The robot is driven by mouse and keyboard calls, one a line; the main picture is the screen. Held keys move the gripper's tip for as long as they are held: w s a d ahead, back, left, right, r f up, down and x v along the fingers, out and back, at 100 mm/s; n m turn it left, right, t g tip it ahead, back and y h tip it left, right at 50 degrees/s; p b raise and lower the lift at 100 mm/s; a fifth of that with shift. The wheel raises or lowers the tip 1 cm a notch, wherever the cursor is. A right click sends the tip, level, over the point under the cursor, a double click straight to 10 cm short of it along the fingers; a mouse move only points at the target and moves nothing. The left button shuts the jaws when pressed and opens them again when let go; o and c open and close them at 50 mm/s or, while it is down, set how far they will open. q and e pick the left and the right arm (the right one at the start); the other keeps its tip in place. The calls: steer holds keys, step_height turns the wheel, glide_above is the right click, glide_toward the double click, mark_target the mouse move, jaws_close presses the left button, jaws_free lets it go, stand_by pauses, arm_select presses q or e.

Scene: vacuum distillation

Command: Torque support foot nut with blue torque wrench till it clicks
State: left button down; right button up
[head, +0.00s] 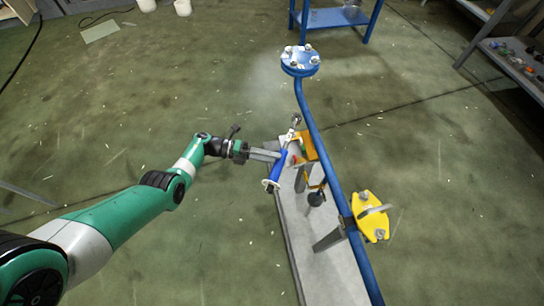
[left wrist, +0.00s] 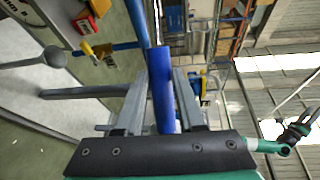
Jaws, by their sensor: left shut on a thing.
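My left gripper (head: 278,156) is shut on the blue torque wrench (head: 276,168), beside the blue pipe. In the head view the wrench's metal head (head: 295,120) points up toward the flange, and its other end is near the grey plinth's left edge. In the left wrist view the blue handle (left wrist: 162,90) lies between the two grey fingers. The support foot nut cannot be made out; it may be hidden near the orange bracket (head: 307,145). Whether the wrench touches a nut cannot be told. My right gripper is not in view.
The blue pipe (head: 315,134) with a bolted flange (head: 300,61) rises beside the grey plinth (head: 335,280). A yellow clamp (head: 371,217) sits lower right. A blue table (head: 335,18) and shelves (head: 515,60) stand at the back.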

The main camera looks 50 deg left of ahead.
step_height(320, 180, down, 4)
steer(key=b, duration=0.4)
stand_by(0.3)
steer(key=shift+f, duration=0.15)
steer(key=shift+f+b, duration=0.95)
steer(key=shift+b, duration=0.3)
stand_by(0.4)
stand_by(1.1)
